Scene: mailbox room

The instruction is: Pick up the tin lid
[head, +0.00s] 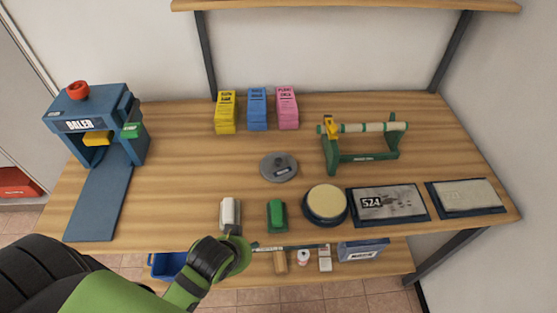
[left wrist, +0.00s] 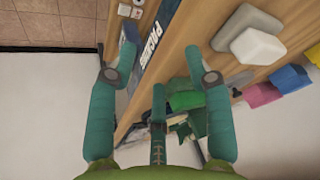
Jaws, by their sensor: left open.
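A grey round lid with a small knob and a label, which I take as the tin lid (head: 290,161), lies flat near the middle of the table in the head view. A round tin with a cream top (head: 326,202) stands in front and to the right of it. My left arm comes in at the bottom of the head view, with its wrist at the table's front edge, apart from the lid; the fingers there are hardly visible. In the left wrist view my left gripper (left wrist: 160,77) has its teal fingers spread and nothing between them. My right gripper is not in view.
A white block (head: 230,212) and a green one (head: 277,214) stand near the front edge. A green roller stand (head: 360,155) is at right, two plates (head: 388,204) in front of it. Yellow, blue and pink boxes (head: 257,108) stand behind; a blue baler (head: 97,115) is at left.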

